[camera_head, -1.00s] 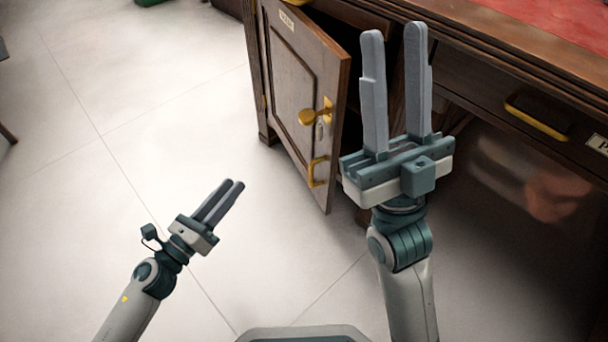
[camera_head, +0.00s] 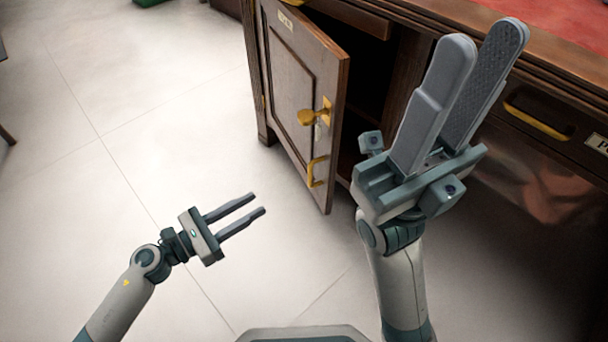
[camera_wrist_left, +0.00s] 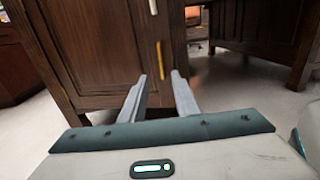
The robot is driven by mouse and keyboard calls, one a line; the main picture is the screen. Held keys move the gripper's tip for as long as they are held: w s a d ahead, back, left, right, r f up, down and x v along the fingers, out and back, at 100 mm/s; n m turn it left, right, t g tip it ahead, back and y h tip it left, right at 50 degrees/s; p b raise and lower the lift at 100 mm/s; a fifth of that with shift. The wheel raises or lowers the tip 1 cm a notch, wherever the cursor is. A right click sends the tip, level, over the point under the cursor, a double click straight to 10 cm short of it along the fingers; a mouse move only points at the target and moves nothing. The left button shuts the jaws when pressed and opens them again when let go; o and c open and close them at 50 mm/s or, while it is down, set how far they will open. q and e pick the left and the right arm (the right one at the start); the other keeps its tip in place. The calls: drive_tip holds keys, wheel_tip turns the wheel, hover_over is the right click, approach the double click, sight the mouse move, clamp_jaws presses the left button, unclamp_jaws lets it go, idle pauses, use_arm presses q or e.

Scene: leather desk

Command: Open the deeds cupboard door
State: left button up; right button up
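The deeds cupboard door (camera_head: 290,95) is brown panelled wood and stands ajar, with a dark gap along its right edge. In the left wrist view the door (camera_wrist_left: 95,45) fills the upper left, with the handle (camera_wrist_left: 160,60) just beyond the fingertips. My left gripper (camera_head: 258,203) is open and empty, left of and apart from the handle; its fingers also show in the wrist view (camera_wrist_left: 159,76). My right gripper (camera_head: 487,40) is open and empty, raised in front of the desk.
The desk top (camera_head: 575,30) has a red leather surface at the upper right. A drawer with a brass handle (camera_head: 537,117) sits below its edge, right of my right gripper. The pale tiled floor (camera_head: 120,130) is clear to the left of the door.

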sight(309, 173)
use_arm(q)
drive_tip(key=b+x, duration=0.1)
drive_tip(key=x, duration=1.5)
drive_tip(key=shift+w+d, duration=0.1)
clamp_jaws()
